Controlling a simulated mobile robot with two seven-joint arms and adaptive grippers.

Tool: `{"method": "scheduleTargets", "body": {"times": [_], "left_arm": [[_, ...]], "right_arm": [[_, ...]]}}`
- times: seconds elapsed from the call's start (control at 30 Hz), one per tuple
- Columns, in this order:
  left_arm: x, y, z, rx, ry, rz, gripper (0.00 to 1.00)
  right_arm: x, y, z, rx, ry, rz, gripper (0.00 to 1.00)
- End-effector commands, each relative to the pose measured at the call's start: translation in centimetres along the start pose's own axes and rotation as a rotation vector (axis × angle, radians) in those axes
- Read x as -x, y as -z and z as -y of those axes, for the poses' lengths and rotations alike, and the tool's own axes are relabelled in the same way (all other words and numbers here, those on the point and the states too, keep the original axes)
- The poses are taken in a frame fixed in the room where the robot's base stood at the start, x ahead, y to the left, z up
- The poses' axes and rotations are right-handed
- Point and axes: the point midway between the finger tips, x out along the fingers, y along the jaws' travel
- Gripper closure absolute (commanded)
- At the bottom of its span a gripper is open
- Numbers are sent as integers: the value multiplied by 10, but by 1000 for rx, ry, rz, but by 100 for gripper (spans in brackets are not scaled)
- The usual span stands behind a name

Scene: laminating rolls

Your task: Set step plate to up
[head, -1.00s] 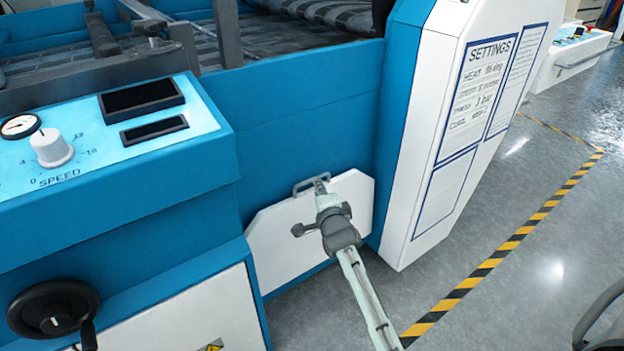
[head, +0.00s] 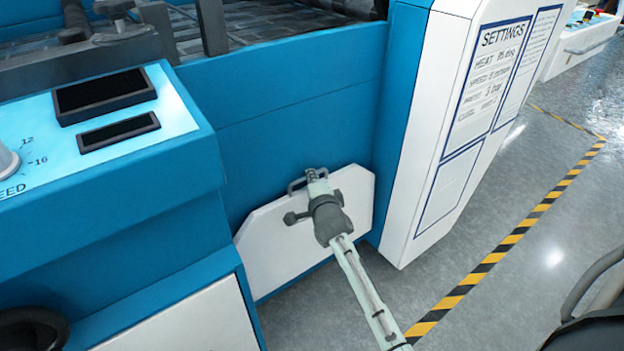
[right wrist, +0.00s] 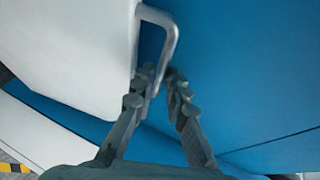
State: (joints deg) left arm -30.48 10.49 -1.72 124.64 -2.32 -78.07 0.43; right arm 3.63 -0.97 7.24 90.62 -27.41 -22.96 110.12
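The step plate (head: 290,238) is a white panel with cut corners, low on the blue machine's side; it looks roughly upright, close against that side. Its grey metal handle (head: 293,186) stands at its top edge. My right gripper (head: 312,174) is at this handle. In the right wrist view the handle (right wrist: 174,42) is a bent bar at the white plate's edge. It runs down between the fingers of my right gripper (right wrist: 161,76), which stand apart with a visible gap. Firm contact on both sides does not show. My left gripper is out of view.
A blue control console (head: 110,200) with dark displays and a speed knob stands left of the plate. A white panel with a settings sheet (head: 495,75) stands on the right. Grey floor with a yellow-black stripe (head: 500,250) lies open at the right.

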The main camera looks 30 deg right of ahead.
Motion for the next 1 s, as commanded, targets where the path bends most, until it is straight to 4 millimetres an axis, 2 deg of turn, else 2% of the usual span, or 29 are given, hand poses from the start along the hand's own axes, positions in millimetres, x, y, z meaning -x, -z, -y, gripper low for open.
{"method": "scheduleTargets", "body": {"times": [0.07, 0.43, 0.5, 0.6, 0.67, 0.93, 0.97, 1.0], "left_arm": [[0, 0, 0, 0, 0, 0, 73], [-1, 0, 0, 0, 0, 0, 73], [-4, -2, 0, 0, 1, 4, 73], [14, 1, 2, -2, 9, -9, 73], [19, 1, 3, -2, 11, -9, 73], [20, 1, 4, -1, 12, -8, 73], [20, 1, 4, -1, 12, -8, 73], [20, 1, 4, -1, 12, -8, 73]], "right_arm": [[0, 0, 0, 0, 0, 0, 100], [0, 0, 0, 0, 0, 0, 100], [4, 1, -5, -7, 9, 2, 100], [14, 6, -11, -26, 44, 1, 100], [18, 8, -10, -31, 59, 0, 100], [19, 10, -9, -28, 63, -1, 100], [19, 10, -9, -28, 63, -1, 87], [19, 10, -9, -28, 63, -1, 82]]}}
